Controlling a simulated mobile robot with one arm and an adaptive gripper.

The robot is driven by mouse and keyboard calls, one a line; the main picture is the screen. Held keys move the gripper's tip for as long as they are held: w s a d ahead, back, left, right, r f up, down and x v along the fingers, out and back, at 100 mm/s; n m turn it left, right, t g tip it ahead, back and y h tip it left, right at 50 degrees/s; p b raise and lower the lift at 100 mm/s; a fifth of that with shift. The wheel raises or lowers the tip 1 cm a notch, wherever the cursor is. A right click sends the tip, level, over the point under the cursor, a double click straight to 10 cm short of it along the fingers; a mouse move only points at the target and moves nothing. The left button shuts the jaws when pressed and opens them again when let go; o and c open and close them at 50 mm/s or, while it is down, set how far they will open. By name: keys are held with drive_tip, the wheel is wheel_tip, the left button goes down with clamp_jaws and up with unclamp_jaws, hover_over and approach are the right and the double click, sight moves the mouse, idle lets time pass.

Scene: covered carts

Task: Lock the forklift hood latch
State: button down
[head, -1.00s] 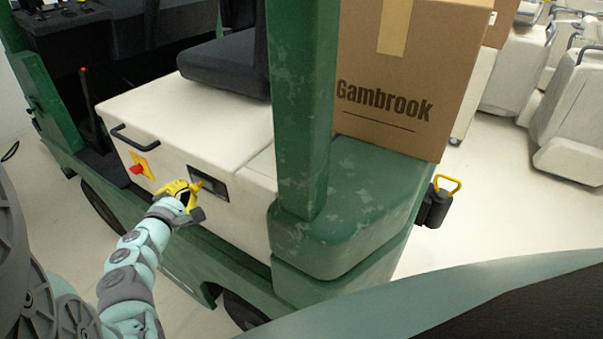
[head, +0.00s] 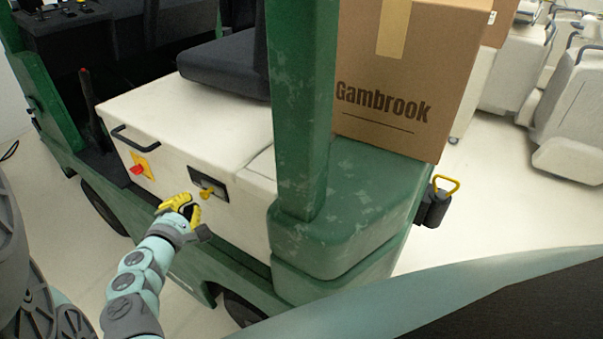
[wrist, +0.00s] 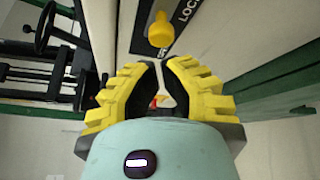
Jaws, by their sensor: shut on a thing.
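The hood latch is a small yellow handle (head: 207,194) on a dark plate (head: 208,181) on the side of the white hood (head: 190,120). In the wrist view the yellow handle (wrist: 160,30) stands just beyond my fingertips, by a dark label with partly cut-off lettering. My gripper (head: 189,208) is left of and slightly below the handle, with a small gap between them. In the wrist view the yellow fingers of my gripper (wrist: 160,66) are drawn nearly together. I see no object clearly held between them, only a narrow gap showing the background.
A red switch (head: 137,169) on a yellow plate and a dark grab handle (head: 130,140) are left of the latch. A green post (head: 302,110) and the green rear body (head: 350,210) bound the right. A Gambrook box (head: 405,85) sits on top.

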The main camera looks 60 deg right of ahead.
drive_tip(key=v, duration=0.9)
drive_tip(key=shift+a, duration=0.15)
